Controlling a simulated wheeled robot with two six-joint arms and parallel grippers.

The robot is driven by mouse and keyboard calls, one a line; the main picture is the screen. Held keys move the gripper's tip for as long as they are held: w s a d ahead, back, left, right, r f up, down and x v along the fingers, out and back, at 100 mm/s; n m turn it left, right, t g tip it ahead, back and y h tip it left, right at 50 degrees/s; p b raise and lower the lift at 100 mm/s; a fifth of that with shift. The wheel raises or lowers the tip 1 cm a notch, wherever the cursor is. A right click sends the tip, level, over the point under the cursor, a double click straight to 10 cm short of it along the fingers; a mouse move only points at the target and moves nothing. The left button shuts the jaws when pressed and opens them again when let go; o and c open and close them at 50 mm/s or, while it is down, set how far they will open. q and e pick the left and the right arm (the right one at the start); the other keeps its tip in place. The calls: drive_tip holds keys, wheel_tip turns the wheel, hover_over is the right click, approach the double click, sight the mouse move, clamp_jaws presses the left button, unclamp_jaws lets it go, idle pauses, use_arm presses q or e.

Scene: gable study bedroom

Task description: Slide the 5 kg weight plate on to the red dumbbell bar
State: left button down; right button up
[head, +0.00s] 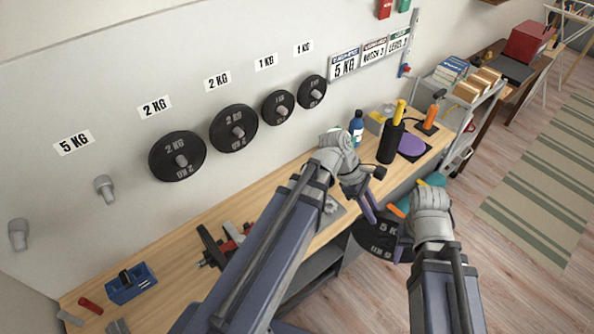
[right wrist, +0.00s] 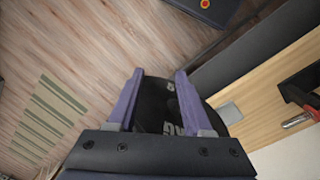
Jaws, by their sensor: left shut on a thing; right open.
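The black 5 kg plate (head: 378,240) is held in the air just off the bench's front edge; its white lettering is partly visible. My left gripper (head: 371,212) is shut on its upper rim. My right gripper (head: 401,232) is at the plate's right side, jaws open. In the right wrist view the plate (right wrist: 155,103) lies between and beyond the open right fingers (right wrist: 160,100); I cannot tell whether they touch it. The red dumbbell bar (head: 229,246) appears to be in a dark holder on the bench, partly hidden by my left arm.
Several smaller black plates (head: 178,156) hang on wall pegs, with an empty peg (head: 104,187) under the 5 KG label (head: 74,142). A blue caddy (head: 131,285) is on the bench's left; a blue bottle (head: 356,127) and black cylinder (head: 391,142) stand at its right.

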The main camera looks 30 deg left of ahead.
use_arm(q)
drive_tip(key=shift+w+a, duration=0.1)
drive_tip(key=w+a+f+m+y+b, duration=0.1)
drive_tip(key=a+f+y, duration=0.1)
drive_tip(key=a, duration=0.6)
drive_tip(key=w+a+f+m+y+b, duration=0.2)
drive_tip(key=a+f, duration=0.1)
drive_tip(key=a, duration=0.6)
drive_tip(key=w+a+f+m+y+b, duration=0.1)
drive_tip(key=w+a+f+y, duration=0.1)
drive_tip(key=a, duration=0.7)
drive_tip(key=shift+f+m+b, duration=0.35)
drive_tip(key=shift+f+m, duration=0.05)
drive_tip(key=shift+f, duration=0.3)
drive_tip(key=shift+s+a, duration=0.1)
drive_tip(key=shift+s, duration=0.15)
drive_tip(key=shift+s+a, duration=0.35)
drive_tip(key=shift+s, duration=0.45)
drive_tip(key=shift+s+a, duration=0.35)
drive_tip(key=shift+s, duration=0.5)
drive_tip(key=shift+s+a, duration=0.35)
drive_tip(key=shift+s, duration=0.45)
drive_tip(key=s+a, duration=0.3)
drive_tip(key=s, duration=0.4)
idle(1.2)
